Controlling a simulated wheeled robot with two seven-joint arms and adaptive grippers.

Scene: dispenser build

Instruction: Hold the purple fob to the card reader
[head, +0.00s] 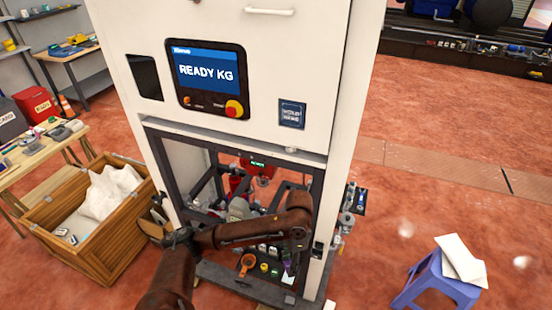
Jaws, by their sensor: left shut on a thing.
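The tall white machine (240,20) has a dark blue square panel (291,114) with small white writing on its front, right of the screen; it looks like the card reader, but the writing is too small to read. My left arm reaches across the machine's open lower bay. My left gripper (288,267) is low in the right part of that bay, well below the panel, and mostly hidden by its own arm. It is shut on a small purple thing, which looks like the purple fob (287,269). My right gripper is not in view.
The screen (206,73) reads "READY KG", with a red and yellow knob below it. A wooden crate (95,262) with white sacks stands left of the machine. A blue stool (424,284) with papers stands at right. The floor between stool and machine is mostly clear.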

